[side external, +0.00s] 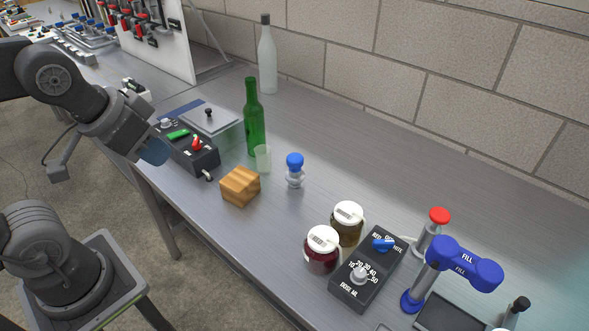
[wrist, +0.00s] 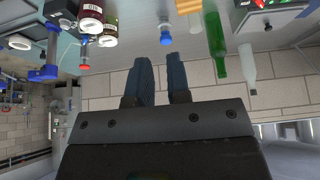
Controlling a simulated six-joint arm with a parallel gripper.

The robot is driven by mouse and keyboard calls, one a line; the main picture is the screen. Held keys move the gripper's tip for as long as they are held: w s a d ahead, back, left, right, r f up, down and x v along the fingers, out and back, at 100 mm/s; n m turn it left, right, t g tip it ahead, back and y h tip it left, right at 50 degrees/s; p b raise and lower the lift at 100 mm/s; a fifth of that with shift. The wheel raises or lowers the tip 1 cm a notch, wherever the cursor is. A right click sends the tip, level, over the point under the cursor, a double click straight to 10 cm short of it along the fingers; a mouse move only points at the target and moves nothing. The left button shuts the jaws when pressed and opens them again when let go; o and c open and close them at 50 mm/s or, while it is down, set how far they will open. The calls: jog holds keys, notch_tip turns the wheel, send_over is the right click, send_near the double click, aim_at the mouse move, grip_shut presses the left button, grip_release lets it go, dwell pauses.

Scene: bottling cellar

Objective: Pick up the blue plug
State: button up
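The blue plug (side external: 295,160) is a round blue stopper seated on top of a small clear glass bottle (side external: 295,180) standing upright on the steel bench. In the wrist view, where the scene is upside down, the plug (wrist: 166,41) shows just beyond my fingertips. My gripper (wrist: 158,58) is open, its two dark fingers apart with nothing between them. In the side view my gripper (side external: 153,152) is at the far left by the bench edge, well away from the plug; its fingers are hard to make out there.
A wooden block (side external: 240,186), a frosted cup (side external: 263,158) and a green bottle (side external: 254,120) stand left of the plug. Two white-lidded jars (side external: 347,222) (side external: 321,250), a black dosing box (side external: 366,273) and a blue dispenser (side external: 440,262) stand right. Bench behind the plug is clear.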

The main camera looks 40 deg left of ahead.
jog(key=o, duration=1.1)
jog(key=shift+c, duration=0.2)
jog(key=n+g+y, duration=0.2)
jog(key=n+y, duration=0.1)
jog(key=n, duration=0.5)
send_over(295, 159)
jog(key=s+d, duration=0.3)
notch_tip(295, 159, down, 10)
jog(key=x, duration=0.7)
jog(key=shift+a+f, duration=0.15)
jog(key=shift+f, duration=0.2)
jog(key=shift+x, duration=3.1)
